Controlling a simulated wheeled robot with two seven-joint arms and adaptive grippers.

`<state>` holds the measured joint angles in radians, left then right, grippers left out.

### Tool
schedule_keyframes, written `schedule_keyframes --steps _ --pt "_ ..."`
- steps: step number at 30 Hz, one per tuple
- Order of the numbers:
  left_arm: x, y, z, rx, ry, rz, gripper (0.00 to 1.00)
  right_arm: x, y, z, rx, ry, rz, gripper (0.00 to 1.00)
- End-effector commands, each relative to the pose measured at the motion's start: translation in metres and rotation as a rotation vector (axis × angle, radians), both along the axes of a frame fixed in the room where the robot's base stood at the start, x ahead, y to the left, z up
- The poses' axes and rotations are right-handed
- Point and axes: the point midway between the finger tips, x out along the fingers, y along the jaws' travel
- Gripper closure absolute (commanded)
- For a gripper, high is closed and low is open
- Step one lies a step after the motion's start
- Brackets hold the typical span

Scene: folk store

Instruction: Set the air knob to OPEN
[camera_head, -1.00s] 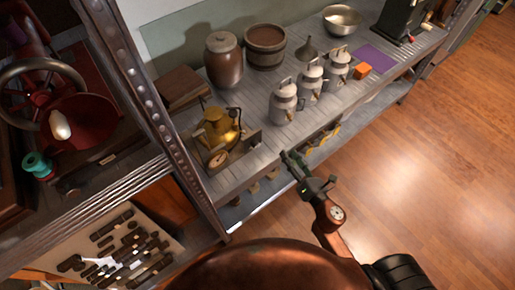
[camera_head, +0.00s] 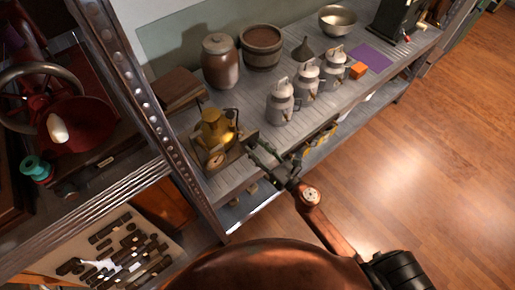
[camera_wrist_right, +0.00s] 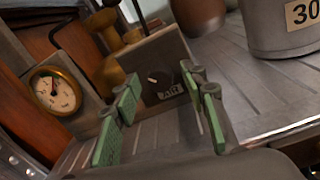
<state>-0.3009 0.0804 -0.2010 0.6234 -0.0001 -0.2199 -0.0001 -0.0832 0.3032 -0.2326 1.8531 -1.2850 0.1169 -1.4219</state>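The air knob (camera_wrist_right: 160,79) is a dark round knob with a pale mark, above an "AIR" label (camera_wrist_right: 171,93) on a grey panel in the right wrist view. It sits on the brass device (camera_head: 215,131) on the shelf; the knob itself is too small to make out in the head view. My right gripper (camera_head: 262,150) is at the device's right side in the head view. In the right wrist view its green-padded fingers (camera_wrist_right: 165,108) are spread apart and empty, with the knob beyond and between them. My left gripper is not in view.
A brass-rimmed gauge (camera_wrist_right: 55,91) is left of the knob. Grey milk cans (camera_head: 282,103) stand right of the device, with a brown jar (camera_head: 221,62) and a wooden tub (camera_head: 263,47) behind. A metal shelf post (camera_head: 150,115) is on the left. The grey shelf between device and cans is clear.

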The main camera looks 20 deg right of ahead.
Motion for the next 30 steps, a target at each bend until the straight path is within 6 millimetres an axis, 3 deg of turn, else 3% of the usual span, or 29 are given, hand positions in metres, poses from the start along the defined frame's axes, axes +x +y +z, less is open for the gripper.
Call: schedule_keyframes --steps 6,23,30 --pt "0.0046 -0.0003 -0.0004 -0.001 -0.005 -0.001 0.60 -0.0001 -0.0001 -0.0004 0.001 0.000 0.000 0.62" --pt "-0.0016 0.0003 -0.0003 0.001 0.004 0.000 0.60 -0.0002 -0.0003 -0.0002 0.002 0.001 -0.001 1.00" --pt "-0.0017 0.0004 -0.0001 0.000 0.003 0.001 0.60 -0.0002 -0.0004 -0.0002 0.017 0.006 -0.001 1.00"
